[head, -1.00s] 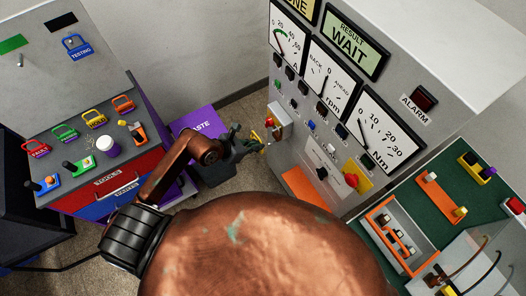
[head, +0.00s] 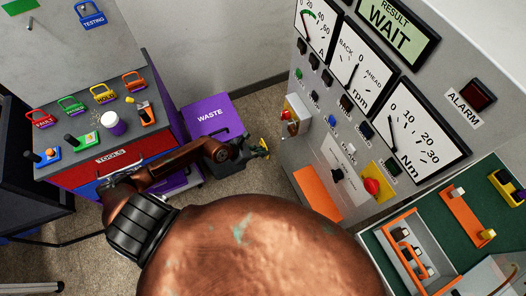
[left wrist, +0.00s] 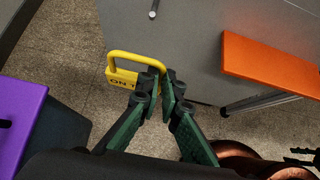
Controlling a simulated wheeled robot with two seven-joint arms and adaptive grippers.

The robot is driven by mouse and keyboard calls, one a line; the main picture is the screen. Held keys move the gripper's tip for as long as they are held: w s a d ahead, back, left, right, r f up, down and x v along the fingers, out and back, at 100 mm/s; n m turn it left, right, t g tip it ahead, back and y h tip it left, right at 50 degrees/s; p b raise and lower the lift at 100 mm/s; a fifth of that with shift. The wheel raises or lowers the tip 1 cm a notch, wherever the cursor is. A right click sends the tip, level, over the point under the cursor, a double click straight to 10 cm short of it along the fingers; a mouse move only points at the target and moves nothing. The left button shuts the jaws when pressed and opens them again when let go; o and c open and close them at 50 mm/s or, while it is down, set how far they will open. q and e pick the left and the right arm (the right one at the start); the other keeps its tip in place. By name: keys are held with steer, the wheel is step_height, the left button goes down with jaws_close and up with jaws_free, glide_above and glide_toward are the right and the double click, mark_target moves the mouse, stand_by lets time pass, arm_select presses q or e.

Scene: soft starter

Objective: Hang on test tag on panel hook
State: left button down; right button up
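My left gripper (head: 259,151) is shut on a yellow tag (head: 265,146); in the left wrist view the two green fingers (left wrist: 166,92) close on one end of the tag (left wrist: 122,75). Its loop points up and the letters "ON" show; the remaining text is hidden by the fingers. The grey panel (head: 445,62) stands right of the gripper in the head view, with a floor gap between. A short metal peg (left wrist: 153,14) on the grey face shows beyond the tag in the wrist view, apart from it.
An orange shelf (head: 318,193) juts from the panel's lower part. A purple waste bin (head: 210,115) stands left of the gripper. A tool cabinet (head: 140,172) with several coloured tags is at the left. A green bench (head: 440,205) with trays is at the right.

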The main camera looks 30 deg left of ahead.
arm_select(q)
steer(key=shift+w+d+f+p, duration=0.1)
steer(key=shift+w+d+p, duration=0.3)
steer(key=shift+w+p, duration=0.1)
steer(key=w+d+f, duration=0.2)
steer(key=w+d, duration=0.5)
steer(key=w, duration=0.2)
steer(key=shift+f+b, duration=0.4)
steer(key=shift+b, duration=0.05)
stand_by(1.0)
steer(key=shift+f, duration=0.1)
stand_by(0.6)
